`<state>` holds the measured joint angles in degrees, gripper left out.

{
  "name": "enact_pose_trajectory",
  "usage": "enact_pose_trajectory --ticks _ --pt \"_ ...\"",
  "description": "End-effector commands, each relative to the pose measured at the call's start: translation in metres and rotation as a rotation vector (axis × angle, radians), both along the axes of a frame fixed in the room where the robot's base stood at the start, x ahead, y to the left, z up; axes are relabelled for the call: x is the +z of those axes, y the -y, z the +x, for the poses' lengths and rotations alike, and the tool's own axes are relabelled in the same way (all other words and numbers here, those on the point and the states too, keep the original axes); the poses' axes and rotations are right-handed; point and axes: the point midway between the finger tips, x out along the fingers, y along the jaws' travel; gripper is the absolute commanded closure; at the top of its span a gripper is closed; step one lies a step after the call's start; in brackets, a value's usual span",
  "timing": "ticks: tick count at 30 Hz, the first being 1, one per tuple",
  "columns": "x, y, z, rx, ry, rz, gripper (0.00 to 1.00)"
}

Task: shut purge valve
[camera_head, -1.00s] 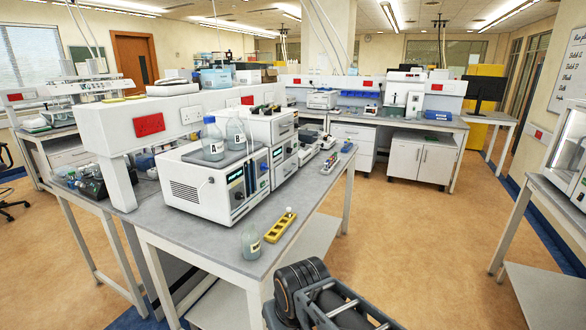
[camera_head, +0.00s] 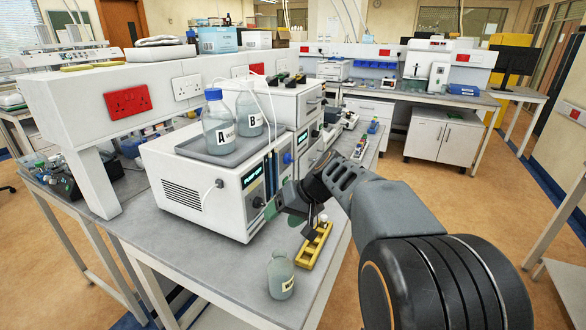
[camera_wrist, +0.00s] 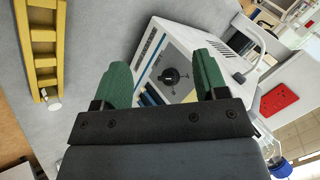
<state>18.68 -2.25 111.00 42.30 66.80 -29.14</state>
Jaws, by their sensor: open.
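The purge valve (camera_wrist: 171,76) is a round black knob on a grey panel on the front of the white pump unit (camera_head: 200,192). In the wrist view it shows between my two green fingers, with clear space around it. In the head view a dark knob shows low on the front panel, beside my gripper (camera_head: 279,208). My gripper (camera_wrist: 162,62) is open and empty, facing the panel. Nothing shows between the fingertips and the knob, and I cannot tell the exact distance. The knob's turned position is too small to read.
Two glass bottles labelled A (camera_head: 219,125) and B (camera_head: 249,112) stand on top of the unit, with tubing. A yellow rack (camera_head: 314,247) and a labelled bottle (camera_head: 281,275) stand on the bench in front, close below my arm. Red sockets (camera_head: 128,102) line the shelf behind.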

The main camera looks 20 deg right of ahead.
Motion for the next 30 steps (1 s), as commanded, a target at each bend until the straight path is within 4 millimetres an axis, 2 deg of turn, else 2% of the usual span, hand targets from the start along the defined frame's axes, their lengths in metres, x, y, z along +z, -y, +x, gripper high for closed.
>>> enact_pose_trajectory --ticks 1,3,6,9,12,15,18,20,23,30 --pt "-0.008 0.022 0.027 -0.02 0.047 0.083 0.34" --pt "-0.005 0.05 0.059 -0.031 0.144 0.194 0.34" --pt "0.0 0.095 0.094 -0.048 0.306 0.315 0.34" --pt "0.003 0.14 0.117 -0.067 0.465 0.395 0.34" --pt "0.005 0.176 0.128 -0.082 0.601 0.442 0.34" --pt "0.007 0.201 0.134 -0.095 0.699 0.466 0.34" --pt "0.008 0.213 0.138 -0.101 0.757 0.478 0.34" --pt "0.009 0.214 0.141 -0.102 0.775 0.48 0.34" --pt "0.01 0.208 0.151 -0.101 0.786 0.484 0.34" --pt "0.011 0.175 0.185 -0.101 0.781 0.484 0.34"
